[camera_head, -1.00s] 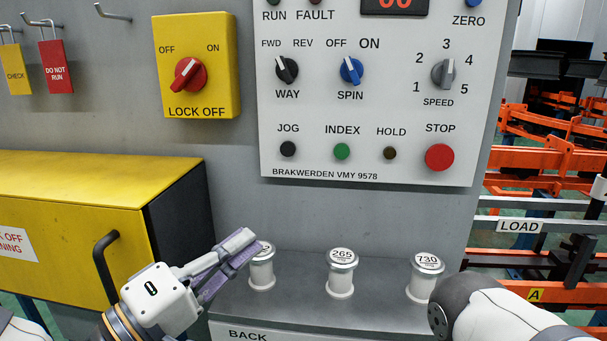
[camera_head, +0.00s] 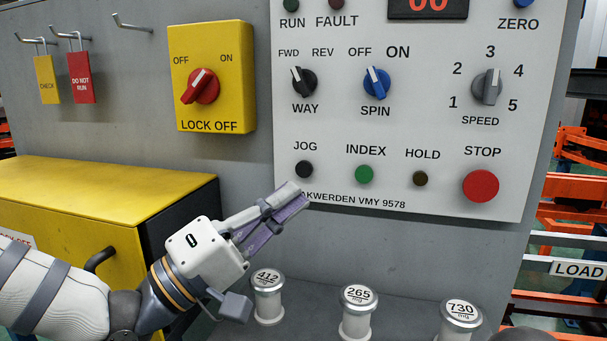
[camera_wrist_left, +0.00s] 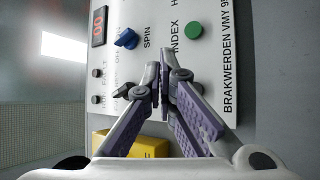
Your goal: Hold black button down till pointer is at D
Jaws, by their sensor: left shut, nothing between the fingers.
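The black button (camera_head: 304,169), labelled JOG, is at the lower left of the grey control panel (camera_head: 450,120) in the head view. My left gripper (camera_head: 297,195) is shut and empty, its fingertips a little below that button. I cannot tell how far they are from the panel face. In the left wrist view the gripper (camera_wrist_left: 160,78) points at the panel, and its fingers seem to hide the black button. No pointer with a letter D is seen in either view. My right gripper is not in view.
The green INDEX button (camera_head: 364,174), HOLD button (camera_head: 420,178) and red STOP button (camera_head: 481,186) sit right of JOG. WAY knob (camera_head: 304,82) is above it. A yellow lock-off switch (camera_head: 211,79) is left.

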